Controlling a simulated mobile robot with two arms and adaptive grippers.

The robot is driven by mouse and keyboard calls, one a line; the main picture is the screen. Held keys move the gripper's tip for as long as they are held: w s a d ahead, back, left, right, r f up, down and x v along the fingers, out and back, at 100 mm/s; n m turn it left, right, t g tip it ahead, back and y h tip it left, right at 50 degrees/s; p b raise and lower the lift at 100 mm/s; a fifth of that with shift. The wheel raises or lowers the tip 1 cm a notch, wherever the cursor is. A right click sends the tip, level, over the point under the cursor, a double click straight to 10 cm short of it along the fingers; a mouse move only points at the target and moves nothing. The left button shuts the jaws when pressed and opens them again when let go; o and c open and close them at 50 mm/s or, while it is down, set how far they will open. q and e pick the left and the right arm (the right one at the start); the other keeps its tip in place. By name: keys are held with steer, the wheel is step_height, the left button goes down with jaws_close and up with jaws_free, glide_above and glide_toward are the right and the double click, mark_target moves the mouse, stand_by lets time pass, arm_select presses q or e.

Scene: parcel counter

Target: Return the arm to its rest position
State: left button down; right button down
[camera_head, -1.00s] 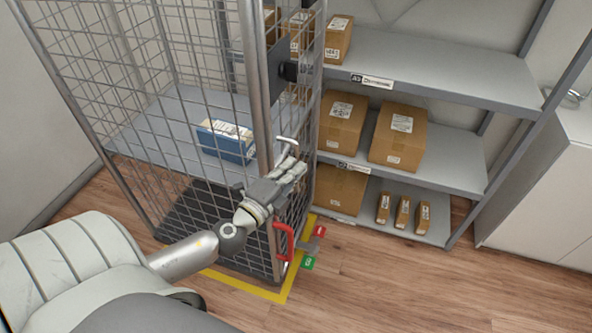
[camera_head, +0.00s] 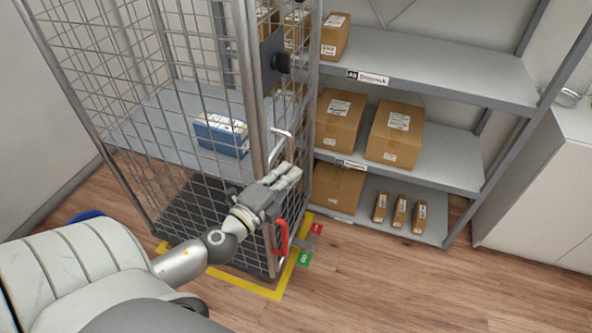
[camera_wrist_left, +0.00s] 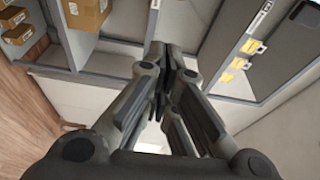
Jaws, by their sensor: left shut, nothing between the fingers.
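My left gripper (camera_head: 290,172) is in front of the near right corner of the wire roll cage (camera_head: 112,140), close to its metal handle (camera_head: 281,146). Whether it touches the cage cannot be told. In the left wrist view its fingers (camera_wrist_left: 168,75) are closed together with nothing between them. My left arm reaches in from the lower left of the head view. My right gripper is not in view.
The cage holds a blue and white parcel (camera_head: 221,134). A shelf (camera_head: 455,167) with boxes stands right. The wood floor (camera_head: 390,285) is clear in front.

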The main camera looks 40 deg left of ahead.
arm_select(q)
steer(key=s+b, duration=0.1)
steer(key=s, duration=0.1)
steer(key=s+b, duration=0.1)
steer(key=s, duration=0.2)
steer(key=shift+s+d+r, duration=0.15)
steer(key=shift+s, duration=0.15)
